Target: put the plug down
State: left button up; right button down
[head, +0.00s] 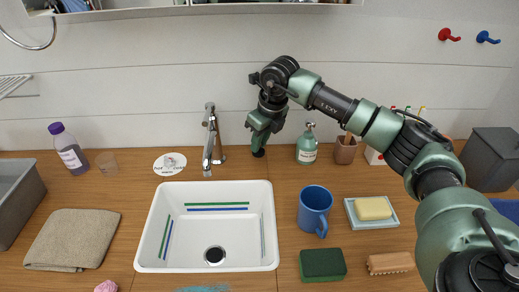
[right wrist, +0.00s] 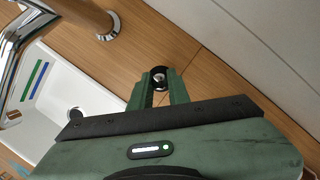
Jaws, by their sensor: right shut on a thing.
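The plug (head: 259,153) is a small black piece under my right gripper (head: 258,146), behind the sink and right of the tap. In the right wrist view the plug (right wrist: 160,73) is dark and round with a silvery middle, between the fingertips of my right gripper (right wrist: 160,82). The right gripper points down and is shut on the plug. The plug is at or just above the wooden counter (head: 235,168); I cannot tell whether it touches. The white sink (head: 240,228) has a dark drain (head: 214,255) in its floor. My left gripper is not in view.
The chrome tap (head: 210,140) stands close left of my right gripper. A green soap bottle (head: 307,148) and a brown cup (head: 346,150) stand to its right. A blue mug (head: 314,210) stands right of the sink. The counter between tap and bottle is mostly bare.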

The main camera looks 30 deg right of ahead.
aim_at(260, 151)
notch_tip(260, 151, down, 3)
jog(key=shift+r, duration=0.2)
jog(key=shift+f, duration=0.25)
jog(key=c, duration=1.3)
grip_release()
jog(key=shift+f, duration=0.1)
jog(key=shift+c, duration=0.2)
jog(key=shift+r, duration=0.2)
jog(key=b+v, duration=0.1)
jog(key=v, duration=1.1)
